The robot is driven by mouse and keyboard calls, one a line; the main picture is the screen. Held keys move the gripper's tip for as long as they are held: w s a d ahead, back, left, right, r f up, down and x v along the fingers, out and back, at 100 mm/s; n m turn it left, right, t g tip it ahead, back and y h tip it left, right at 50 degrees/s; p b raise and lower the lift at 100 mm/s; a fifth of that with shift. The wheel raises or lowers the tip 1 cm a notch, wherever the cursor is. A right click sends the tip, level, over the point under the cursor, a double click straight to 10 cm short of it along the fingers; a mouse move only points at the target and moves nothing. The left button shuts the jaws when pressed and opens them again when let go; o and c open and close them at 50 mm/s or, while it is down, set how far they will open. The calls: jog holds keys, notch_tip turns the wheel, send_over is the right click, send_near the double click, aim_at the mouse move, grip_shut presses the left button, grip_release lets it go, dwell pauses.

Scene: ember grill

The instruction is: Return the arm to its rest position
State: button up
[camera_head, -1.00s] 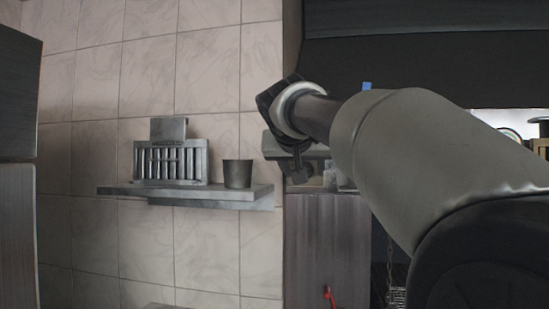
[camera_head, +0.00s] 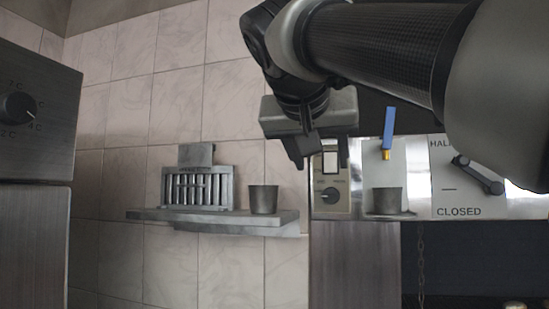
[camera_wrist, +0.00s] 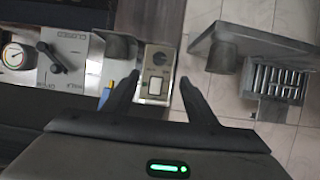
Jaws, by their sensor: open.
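My gripper (camera_head: 304,150) hangs at the end of my raised arm in the head view, in front of the wall and the control panel. In the wrist view its two fingers (camera_wrist: 160,92) are spread apart with nothing between them. A switch panel with a knob (camera_wrist: 155,75) shows beyond the fingertips. My arm spans the upper right of the head view and hides part of what is behind it.
A wall shelf (camera_head: 280,218) holds a slotted metal rack (camera_head: 197,190) and a grey cup (camera_head: 263,199). Another cup (camera_head: 384,201) stands right of the switch panel (camera_head: 329,193). A lever marked CLOSED (camera_head: 478,174) is further right. A cabinet with a knob (camera_head: 18,107) stands left.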

dwell(0.4)
jog(key=s+d+f+n+g+y+p, duration=0.1)
jog(key=s+f, duration=0.5)
jog(key=f, duration=0.7)
jog(key=s+d+f+n+g+y+p, duration=0.1)
jog(key=s+f, duration=0.5)
jog(key=f, duration=0.8)
jog(key=s+d+f+n+g+y+p, duration=0.1)
jog(key=s+f+g, duration=0.4)
jog(key=f, duration=0.9)
jog(key=shift+s+d+y, duration=0.6)
jog(key=shift+s+d, duration=0.2)
jog(key=shift+d, duration=0.05)
jog(key=shift+f, duration=0.1)
